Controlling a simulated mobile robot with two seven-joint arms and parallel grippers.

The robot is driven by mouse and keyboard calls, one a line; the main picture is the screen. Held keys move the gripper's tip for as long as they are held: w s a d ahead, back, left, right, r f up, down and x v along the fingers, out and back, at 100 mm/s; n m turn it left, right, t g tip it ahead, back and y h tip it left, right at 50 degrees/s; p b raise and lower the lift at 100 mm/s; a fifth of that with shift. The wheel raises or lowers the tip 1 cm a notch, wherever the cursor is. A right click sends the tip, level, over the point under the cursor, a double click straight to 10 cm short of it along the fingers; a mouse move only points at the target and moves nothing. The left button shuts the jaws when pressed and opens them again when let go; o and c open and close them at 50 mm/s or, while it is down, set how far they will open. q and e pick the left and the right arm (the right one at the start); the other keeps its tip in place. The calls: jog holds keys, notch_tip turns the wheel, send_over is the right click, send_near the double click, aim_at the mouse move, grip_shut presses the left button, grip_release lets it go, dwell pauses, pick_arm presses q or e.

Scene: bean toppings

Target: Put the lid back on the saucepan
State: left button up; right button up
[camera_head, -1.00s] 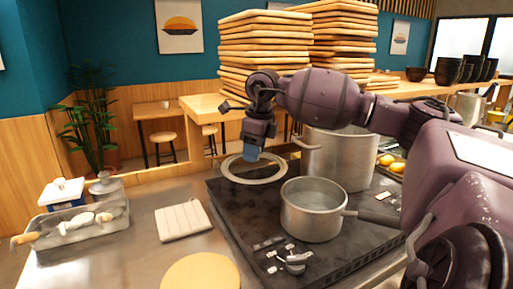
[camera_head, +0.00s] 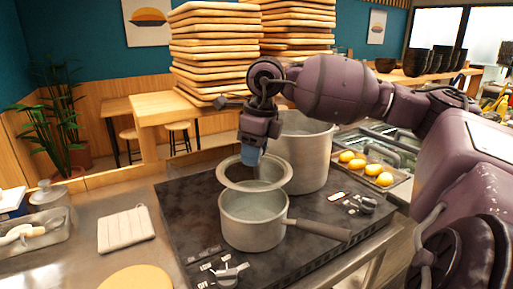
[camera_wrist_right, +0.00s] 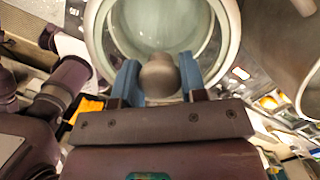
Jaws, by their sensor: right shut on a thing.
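The saucepan (camera_head: 252,228), grey metal with a dark handle to the right, stands upright and uncovered on the black cooktop. The lid (camera_head: 226,174), see-through with a metal rim, is in the air just behind and above the saucepan in the head view, overlapping its far rim there. My right gripper (camera_head: 250,156) points down and is shut on the lid's knob. In the right wrist view the knob (camera_wrist_right: 158,76) sits between the blue fingertips, with the lid's clear disc beyond it. My left gripper is in neither view.
A tall stockpot (camera_head: 308,155) stands close behind and right of the lid. A tray of yellow items (camera_head: 374,169) is farther right. A pale folded cloth (camera_head: 126,229) lies on the counter left of the cooktop (camera_head: 188,205), whose left part is clear.

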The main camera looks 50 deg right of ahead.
jog(key=shift+a+f, duration=0.2)
jog(key=shift+f, duration=0.15)
jog(key=shift+d+f+b, duration=0.1)
jog(key=shift+f+b, duration=0.25)
jog(key=shift+f, duration=2.45)
jog(key=shift+f, duration=0.45)
dwell(0.3)
jog(key=o, duration=1.7)
jog(key=shift+o, duration=0.2)
jog(key=shift+r+p, duration=0.35)
jog(key=shift+r, duration=3.15)
